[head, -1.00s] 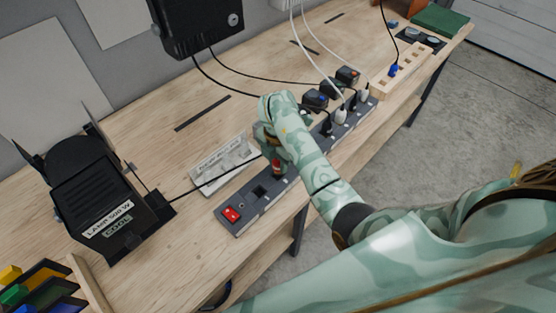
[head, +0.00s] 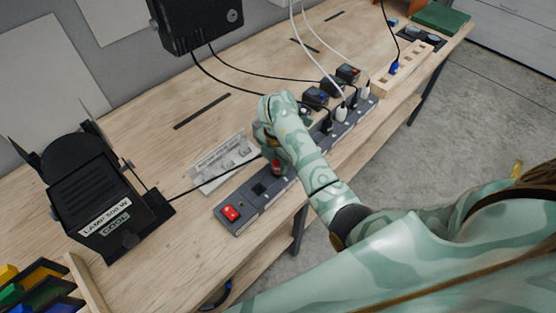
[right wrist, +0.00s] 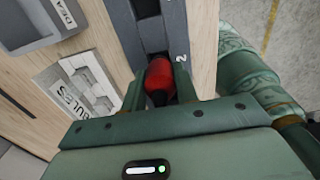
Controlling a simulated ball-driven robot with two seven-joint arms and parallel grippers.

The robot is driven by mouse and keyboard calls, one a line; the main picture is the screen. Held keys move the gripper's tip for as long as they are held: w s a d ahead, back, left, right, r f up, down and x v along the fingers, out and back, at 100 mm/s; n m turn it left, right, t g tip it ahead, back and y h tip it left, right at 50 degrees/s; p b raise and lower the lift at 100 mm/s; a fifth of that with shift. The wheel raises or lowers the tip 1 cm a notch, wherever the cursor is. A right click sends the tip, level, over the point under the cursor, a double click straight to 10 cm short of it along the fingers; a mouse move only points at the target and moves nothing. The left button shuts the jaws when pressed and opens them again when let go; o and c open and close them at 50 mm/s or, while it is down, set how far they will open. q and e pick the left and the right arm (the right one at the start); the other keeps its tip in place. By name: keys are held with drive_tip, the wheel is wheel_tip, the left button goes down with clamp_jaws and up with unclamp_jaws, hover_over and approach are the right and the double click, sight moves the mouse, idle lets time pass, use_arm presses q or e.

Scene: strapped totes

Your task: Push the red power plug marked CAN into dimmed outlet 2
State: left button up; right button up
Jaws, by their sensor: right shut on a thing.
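The red plug (head: 277,167) is at the grey power strip (head: 250,210), held by my right gripper (head: 273,155). In the right wrist view the red plug (right wrist: 160,76) sits between the two green fingers, which are shut on it. A printed 2 (right wrist: 181,58) shows on the strip just beside the plug. The outlet under the plug is hidden by the plug and fingers, so I cannot tell how deep its pins sit. The CAN marking is not readable. My left gripper is not in view.
A lit red switch (head: 231,213) is at the strip's near end. Several black and white plugs fill its far end. A black lamp (head: 95,205) stands at left, its cable running toward the strip. A white tray (head: 225,163) lies beside the strip.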

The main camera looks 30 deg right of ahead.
drive_tip(key=shift+f+b, duration=0.9)
drive_tip(key=shift+f, duration=0.25)
drive_tip(key=o, duration=1.2)
drive_tip(key=shift+c, duration=0.2)
drive_tip(key=shift+r, duration=0.2)
wheel_tip(320, 180, up, 16)
drive_tip(key=p, duration=0.7)
drive_tip(key=shift+p, duration=0.4)
drive_tip(key=shift+d, duration=0.1)
